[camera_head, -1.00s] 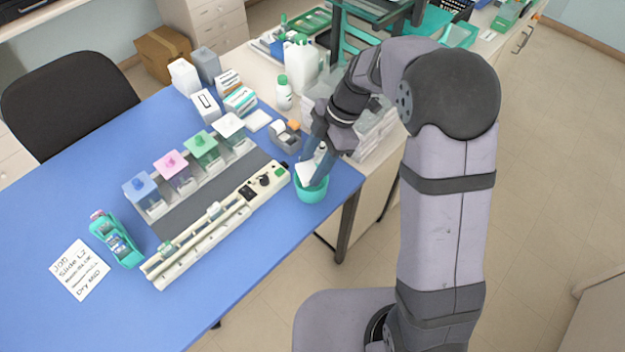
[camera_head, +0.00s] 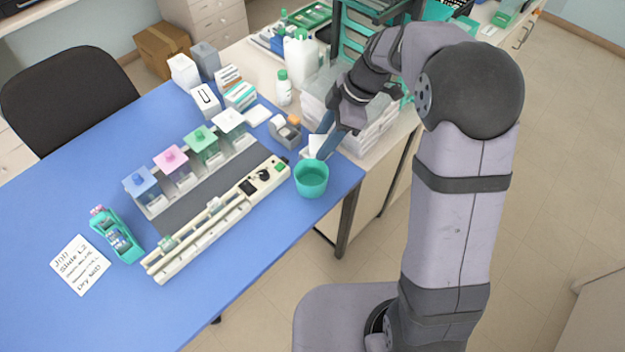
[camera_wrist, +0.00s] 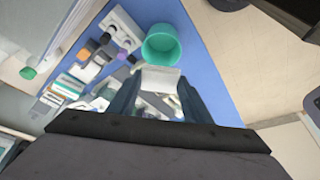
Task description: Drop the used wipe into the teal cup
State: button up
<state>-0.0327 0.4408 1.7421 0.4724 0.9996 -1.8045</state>
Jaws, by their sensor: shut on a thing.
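The teal cup (camera_head: 311,185) stands upright near the right corner of the blue table; no wipe shows inside it. It also shows in the wrist view (camera_wrist: 161,45), ahead of my fingertips. My gripper (camera_head: 321,147) is behind the cup in the head view, clear of its rim. The white wipe (camera_head: 316,142) is between my fingers, partly covered by them. In the wrist view the wipe (camera_wrist: 160,77) sits as a pale sheet between the two fingertips of my gripper (camera_wrist: 160,86), apart from the cup.
A long cream instrument (camera_head: 215,222) lies just left of the cup. Staining jars with coloured lids (camera_head: 171,162) stand in a row behind it. A tape dispenser-like grey item (camera_head: 287,132) and a white bottle (camera_head: 283,92) are near my gripper.

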jog(key=shift+f+b, duration=1.1)
jog(key=shift+f, duration=1.35)
jog(key=o, duration=1.2)
jog(key=shift+r, duration=0.15)
jog(key=b+v, duration=0.2)
jog(key=v, duration=0.5)
jog(key=shift+d, duration=0.1)
